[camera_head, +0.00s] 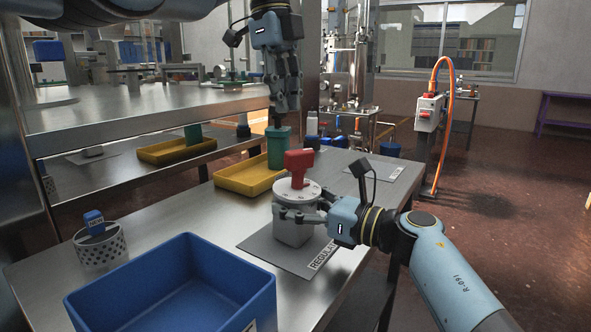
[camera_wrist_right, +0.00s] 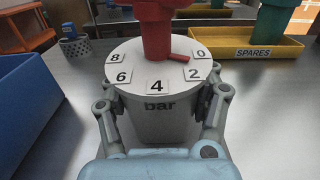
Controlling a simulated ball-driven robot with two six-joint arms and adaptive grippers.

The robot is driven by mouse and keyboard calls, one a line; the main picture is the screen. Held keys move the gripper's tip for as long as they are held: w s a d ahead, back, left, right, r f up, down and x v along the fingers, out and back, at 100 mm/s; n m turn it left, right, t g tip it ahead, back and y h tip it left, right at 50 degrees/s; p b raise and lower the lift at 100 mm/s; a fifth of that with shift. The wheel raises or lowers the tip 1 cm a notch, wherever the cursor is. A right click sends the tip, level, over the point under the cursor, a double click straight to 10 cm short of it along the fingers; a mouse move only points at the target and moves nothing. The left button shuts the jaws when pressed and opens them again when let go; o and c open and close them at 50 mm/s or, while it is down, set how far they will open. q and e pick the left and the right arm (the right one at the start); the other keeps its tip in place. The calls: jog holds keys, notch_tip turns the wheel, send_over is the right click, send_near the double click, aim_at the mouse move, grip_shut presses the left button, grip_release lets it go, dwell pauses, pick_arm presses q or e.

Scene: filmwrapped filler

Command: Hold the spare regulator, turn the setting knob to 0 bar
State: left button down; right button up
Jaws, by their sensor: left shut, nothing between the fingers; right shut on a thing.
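The regulator is a pale grey body (camera_head: 293,228) with a white dial on top, standing upright on a grey mat (camera_head: 262,250) marked REGUL…. A red setting knob (camera_head: 298,168) rises from the dial. In the right wrist view the dial (camera_wrist_right: 140,72) reads 8, 6, 4, 2, 0; the red knob's (camera_wrist_right: 150,25) pointer lies between 0 and 2. My right gripper (camera_head: 298,216) is shut around the regulator body, fingers on both sides. My left gripper (camera_head: 287,108) is shut and empty, just above a green piece (camera_head: 278,150); whether they touch is unclear.
The green piece stands at a yellow tray (camera_head: 232,180), labelled SPARES in the wrist view (camera_wrist_right: 255,53). A blue bin (camera_head: 175,300) stands in front, with a perforated cup (camera_head: 100,252) to its left. A metal shelf (camera_head: 150,110) lies behind left. The bench's right edge is near my right arm.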

aim_at(299, 160)
pick_arm(q)
jog(key=shift+w+a+f, duration=0.1)
jog(key=shift+a+f, duration=0.05)
jog(key=shift+f, duration=1.5)
jog(key=shift+w+a+f, duration=0.1)
jog(key=shift+f, duration=1.5)
jog(key=shift+s+d, duration=0.4)
jog(key=shift+s, duration=0.05)
jog(key=shift+s+a+f, duration=0.1)
jog(key=shift+s, duration=0.05)
jog(key=shift+s+a, duration=0.1)
jog(key=shift+s, duration=0.2)
jog(key=shift+s+a, duration=0.1)
jog(key=shift+s, duration=0.2)
jog(key=shift+w+a, duration=0.1)
